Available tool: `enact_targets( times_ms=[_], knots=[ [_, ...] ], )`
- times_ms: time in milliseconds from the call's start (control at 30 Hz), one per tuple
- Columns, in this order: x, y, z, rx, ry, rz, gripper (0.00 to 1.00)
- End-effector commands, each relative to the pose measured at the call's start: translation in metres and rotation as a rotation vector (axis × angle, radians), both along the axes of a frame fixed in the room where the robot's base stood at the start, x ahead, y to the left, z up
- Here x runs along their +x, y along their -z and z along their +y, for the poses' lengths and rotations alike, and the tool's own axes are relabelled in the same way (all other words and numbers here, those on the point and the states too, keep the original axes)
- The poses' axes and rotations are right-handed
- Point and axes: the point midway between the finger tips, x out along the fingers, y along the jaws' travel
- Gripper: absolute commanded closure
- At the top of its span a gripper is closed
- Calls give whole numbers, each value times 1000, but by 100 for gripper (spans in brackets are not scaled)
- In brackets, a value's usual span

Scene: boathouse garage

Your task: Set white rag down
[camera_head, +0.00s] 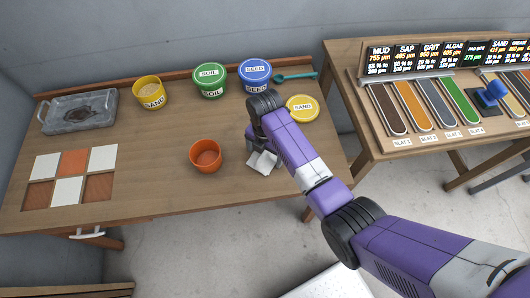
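A crumpled white rag (263,162) is at the front right part of the wooden table, right of an orange pot (206,155). My gripper (254,147) points down directly above the rag, at its upper left edge. The fingertips are too small and too covered by my arm to show whether they grip the rag. I cannot tell whether the rag rests on the tabletop (200,120) or hangs just above it.
Behind are a yellow sand tub (150,92), green soil tub (210,79), blue seed tub (255,75), teal scoop (297,76) and yellow sand lid (302,108). A grey tray (60,116) and tiles (68,190) lie left. The front middle is clear.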

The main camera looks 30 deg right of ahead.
Motion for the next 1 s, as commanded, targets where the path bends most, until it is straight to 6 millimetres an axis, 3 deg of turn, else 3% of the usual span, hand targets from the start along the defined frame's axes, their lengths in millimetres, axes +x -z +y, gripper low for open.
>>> enact_targets(
  times_ms=[367,800,1000],
  knots=[
    [0,-3,0,0,0,-1,3],
    [1,-65,0,0,0,-2,3],
    [0,-77,0,1,0,-1,3]
  ],
)
